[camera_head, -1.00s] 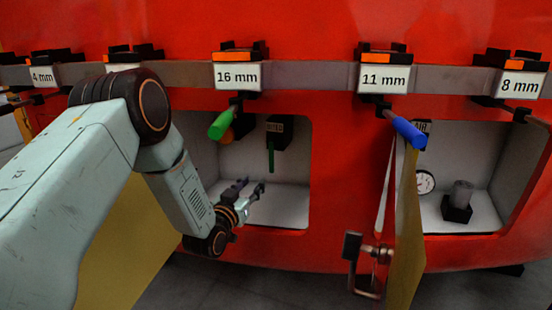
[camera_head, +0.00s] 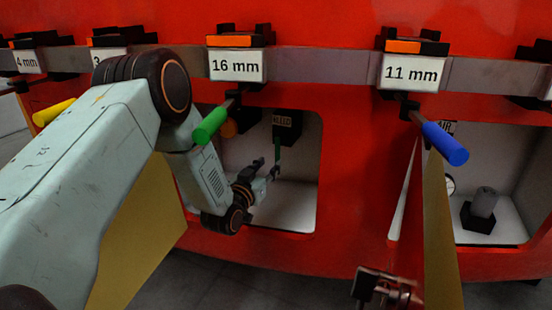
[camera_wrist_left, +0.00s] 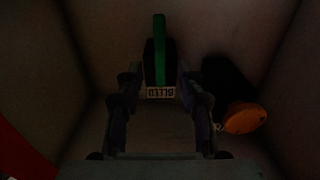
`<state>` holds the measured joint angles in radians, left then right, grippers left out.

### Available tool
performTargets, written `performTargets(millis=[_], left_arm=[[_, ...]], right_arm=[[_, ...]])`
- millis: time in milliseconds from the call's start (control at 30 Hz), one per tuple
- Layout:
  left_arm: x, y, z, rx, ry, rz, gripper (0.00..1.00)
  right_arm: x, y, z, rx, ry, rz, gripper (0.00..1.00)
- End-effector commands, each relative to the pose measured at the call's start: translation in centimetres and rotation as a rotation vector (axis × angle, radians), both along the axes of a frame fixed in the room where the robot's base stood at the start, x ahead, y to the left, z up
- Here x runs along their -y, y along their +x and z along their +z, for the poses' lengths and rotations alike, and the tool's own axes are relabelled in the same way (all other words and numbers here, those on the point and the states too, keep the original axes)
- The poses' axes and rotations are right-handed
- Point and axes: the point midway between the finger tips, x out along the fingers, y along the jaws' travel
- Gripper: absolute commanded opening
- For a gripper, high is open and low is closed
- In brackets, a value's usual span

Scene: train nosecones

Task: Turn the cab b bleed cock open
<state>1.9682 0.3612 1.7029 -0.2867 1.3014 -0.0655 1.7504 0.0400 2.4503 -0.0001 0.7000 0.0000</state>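The bleed cock is a black block (camera_head: 287,122) labelled BLEED on the back wall of the left recess, with a green handle (camera_head: 278,154) hanging straight down. The wrist view shows the green handle (camera_wrist_left: 159,48) and the label (camera_wrist_left: 161,92) upside down. My left gripper (camera_head: 267,168) is inside the recess, close to the handle's lower part. In the wrist view my left gripper (camera_wrist_left: 159,82) is open, one finger on each side of the handle's line. I see a gap on both sides; I cannot tell the depth between fingers and handle.
An orange knob (camera_wrist_left: 244,118) on a black fitting sits beside the cock. The recess walls (camera_head: 304,160) are close around the gripper. A green-gripped tool (camera_head: 211,124) hangs in front of the recess top. A yellowish open door (camera_head: 440,230) stands to the right.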

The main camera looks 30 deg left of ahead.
Motion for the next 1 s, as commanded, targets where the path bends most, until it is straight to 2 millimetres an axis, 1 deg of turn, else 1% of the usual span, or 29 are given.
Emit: performTargets(millis=[33,200,400,567,800,1000], left_arm=[[0.0,0.8,-0.2,0.002,0.001,-0.001,0.38],[-0.2,3.3,-0.2,0.002,0.0,0.0,0.38],[-0.3,5.2,-0.2,0.0,0.0,0.0,0.38],[-0.3,5.8,-0.1,-0.001,-0.001,0.0,0.38],[-0.4,5.9,-0.1,-0.001,-0.002,0.0,0.37],[-0.4,5.9,-0.1,-0.001,-0.002,0.001,0.2]], right_arm=[[0.0,0.0,-0.5,0.0,0.0,0.0,0.4],[0.0,0.0,-1.2,0.0,0.0,0.0,0.4],[0.0,0.0,-1.7,0.0,0.0,0.0,0.4],[0.0,0.0,-1.7,0.0,0.0,0.0,0.4],[0.0,0.0,-1.7,0.0,0.0,0.0,0.4],[0.0,0.0,-1.7,0.0,0.0,0.0,0.4]])
